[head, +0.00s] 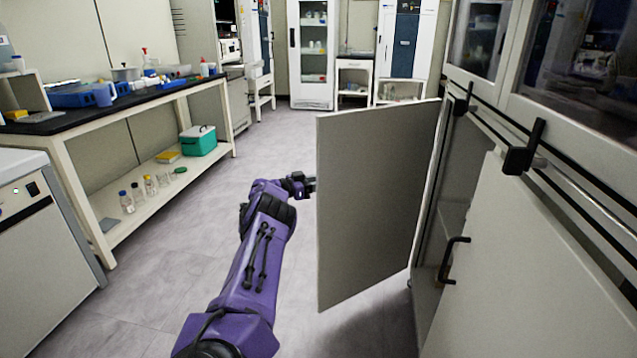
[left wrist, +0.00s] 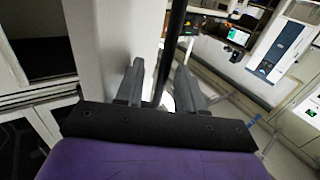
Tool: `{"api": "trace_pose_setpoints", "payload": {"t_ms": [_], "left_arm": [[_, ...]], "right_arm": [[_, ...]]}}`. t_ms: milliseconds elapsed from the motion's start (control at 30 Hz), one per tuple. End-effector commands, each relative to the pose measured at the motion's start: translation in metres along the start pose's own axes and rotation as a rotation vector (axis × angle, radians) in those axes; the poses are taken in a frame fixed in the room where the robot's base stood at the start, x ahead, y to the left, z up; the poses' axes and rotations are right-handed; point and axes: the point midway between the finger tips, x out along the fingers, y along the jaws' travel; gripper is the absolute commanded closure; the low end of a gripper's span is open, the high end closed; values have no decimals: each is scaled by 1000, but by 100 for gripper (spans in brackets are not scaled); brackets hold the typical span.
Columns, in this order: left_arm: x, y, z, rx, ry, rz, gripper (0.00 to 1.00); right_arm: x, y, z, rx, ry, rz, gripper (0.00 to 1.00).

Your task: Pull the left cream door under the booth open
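The left cream door (head: 372,200) under the booth stands swung wide open, its panel jutting out into the aisle. My left gripper (head: 306,186) is at the door's free edge, partly hidden behind the panel in the head view. In the left wrist view, the two fingers (left wrist: 160,88) stand apart on either side of a dark bar (left wrist: 172,45), which looks like the door's handle. Gaps show between the bar and the fingers. The pale door panel (left wrist: 112,40) is beside the left finger. My right gripper is not in view.
The right cream door (head: 500,270) is shut and has a black handle (head: 452,260). A rail with black brackets (head: 524,152) runs above it. A bench (head: 62,122) with labware stands at the left. The grey floor (head: 150,280) between is clear.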

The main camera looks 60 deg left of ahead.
Motion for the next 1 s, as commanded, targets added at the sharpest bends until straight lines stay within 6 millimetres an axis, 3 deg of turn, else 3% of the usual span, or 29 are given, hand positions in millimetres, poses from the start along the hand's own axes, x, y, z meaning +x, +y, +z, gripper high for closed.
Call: {"api": "trace_pose_setpoints", "payload": {"t_ms": [167,500,867,967,1000], "left_arm": [[-22,-2,-3,-2,-1,-5,62],[-96,-2,-1,-2,-1,-5,62],[-108,-1,1,-1,-1,-3,62],[-105,-1,5,-2,11,-27,95],[-102,-1,12,-2,25,-66,100]], "right_arm": [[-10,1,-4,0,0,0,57],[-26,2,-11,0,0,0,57],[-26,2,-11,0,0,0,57],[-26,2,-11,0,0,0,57],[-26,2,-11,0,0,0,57]]}}
